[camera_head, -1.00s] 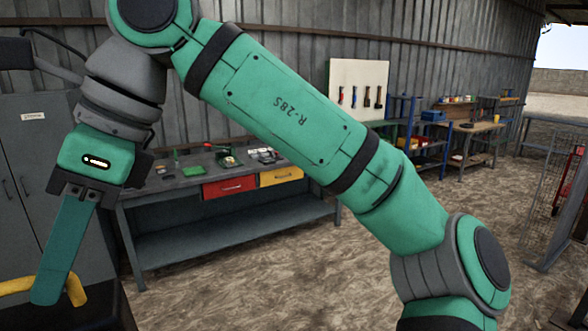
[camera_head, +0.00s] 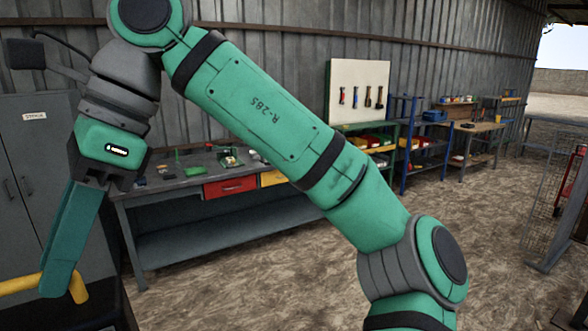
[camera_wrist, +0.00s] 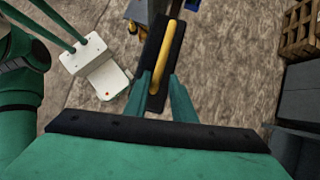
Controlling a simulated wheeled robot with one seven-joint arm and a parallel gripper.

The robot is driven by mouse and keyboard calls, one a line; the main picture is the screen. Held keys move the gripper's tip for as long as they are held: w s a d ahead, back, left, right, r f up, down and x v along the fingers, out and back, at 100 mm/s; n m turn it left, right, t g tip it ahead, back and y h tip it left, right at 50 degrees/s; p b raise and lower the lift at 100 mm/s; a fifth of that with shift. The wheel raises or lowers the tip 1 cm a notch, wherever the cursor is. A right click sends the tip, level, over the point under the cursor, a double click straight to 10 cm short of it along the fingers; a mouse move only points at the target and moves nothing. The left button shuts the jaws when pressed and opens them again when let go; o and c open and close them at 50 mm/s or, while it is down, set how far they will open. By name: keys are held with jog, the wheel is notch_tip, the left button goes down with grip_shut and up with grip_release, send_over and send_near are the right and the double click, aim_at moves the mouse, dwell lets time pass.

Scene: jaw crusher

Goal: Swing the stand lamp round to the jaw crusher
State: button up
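The yellow handle (camera_head: 22,285) stands on top of a dark box-shaped body (camera_head: 88,308) at the lower left of the head view. This looks like the stand lamp's head. In the wrist view the yellow handle (camera_wrist: 165,55) runs along the narrow black body (camera_wrist: 153,48). My gripper (camera_wrist: 160,76) is open, one finger on each side of the handle's near end, with gaps visible. In the head view my gripper (camera_head: 55,292) points down, its fingers overlapping the handle. The lamp's lower stand is mostly hidden. I cannot make out the jaw crusher.
A grey cabinet (camera_head: 32,150) stands behind the lamp. A workbench (camera_head: 230,238) with drawers and tools stands along the wall. A wooden pallet or crate (camera_wrist: 300,30) is at the upper right of the wrist view. The floor (camera_head: 290,285) right of the bench is open.

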jog(key=shift+w+a+n+g+h, duration=0.4)
jog(key=shift+a+n+h, duration=0.1)
jog(key=shift+n, duration=0.6)
jog(key=shift+w+a+n+g+h, duration=0.2)
jog(key=shift+a+n+h, duration=0.1)
jog(key=shift+n, duration=0.35)
jog(key=shift+w+a+n+g+h, duration=0.1)
jog(key=shift+a+n+g+h, duration=0.15)
jog(key=shift+n, duration=0.4)
jog(key=shift+d, duration=0.1)
jog(key=shift+w+a+n+h, duration=0.15)
jog(key=shift+a+n+h, duration=0.45)
jog(key=shift+n, duration=0.6)
